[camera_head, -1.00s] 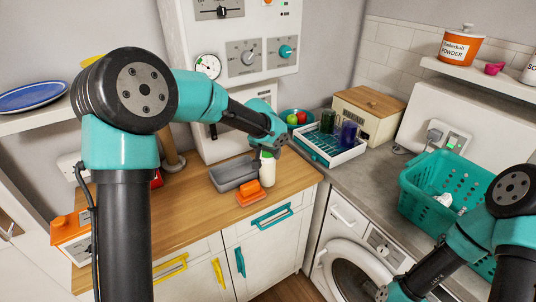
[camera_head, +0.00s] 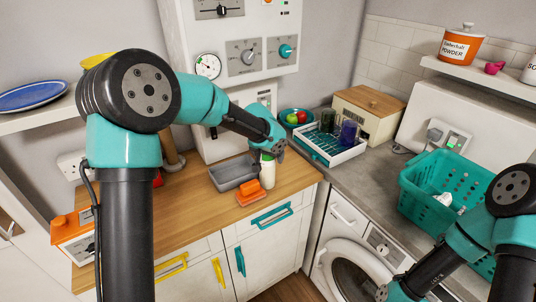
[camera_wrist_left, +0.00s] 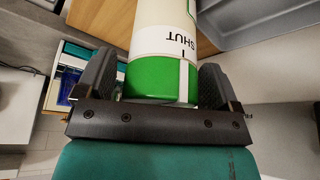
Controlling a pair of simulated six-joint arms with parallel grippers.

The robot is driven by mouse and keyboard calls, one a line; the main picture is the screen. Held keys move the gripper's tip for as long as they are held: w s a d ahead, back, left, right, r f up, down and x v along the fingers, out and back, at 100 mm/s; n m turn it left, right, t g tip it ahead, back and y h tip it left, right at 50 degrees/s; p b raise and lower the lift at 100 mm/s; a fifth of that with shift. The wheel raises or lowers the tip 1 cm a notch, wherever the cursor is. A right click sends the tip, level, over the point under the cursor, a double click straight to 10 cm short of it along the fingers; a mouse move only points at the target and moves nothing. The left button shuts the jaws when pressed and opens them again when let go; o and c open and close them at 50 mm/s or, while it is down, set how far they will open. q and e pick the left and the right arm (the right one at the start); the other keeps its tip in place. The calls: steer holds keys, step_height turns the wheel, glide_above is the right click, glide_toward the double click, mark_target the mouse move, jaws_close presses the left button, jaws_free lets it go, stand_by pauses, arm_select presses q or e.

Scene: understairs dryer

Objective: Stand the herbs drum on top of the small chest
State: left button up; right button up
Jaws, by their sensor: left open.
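A white drum (camera_head: 267,174) with a green top stands upright on the wooden worktop, beside the grey tray. My left gripper (camera_head: 272,149) is at its top, jaws pointing at it. In the left wrist view the drum (camera_wrist_left: 162,80) shows its green end and upside-down "SHUT" lettering between the two spread fingers of my left gripper (camera_wrist_left: 157,70); I cannot tell whether they touch it. The word herbs is not readable. A small cream chest (camera_head: 368,116) with a flat wooden lid stands on the back counter. My right gripper (camera_head: 388,292) is at the bottom edge, its jaws unclear.
A white rack (camera_head: 348,154) with dark jars stands before the chest, beside a bowl of fruit (camera_head: 297,118). A teal basket (camera_head: 428,205) is at right. The chest lid is clear.

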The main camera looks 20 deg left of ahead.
arm_select(q)
steer(key=shift+r, duration=0.1)
steer(key=v, duration=1.2)
steer(key=shift+r, duration=0.1)
steer(key=shift+c, duration=0.2)
steer(key=shift+c, duration=1)
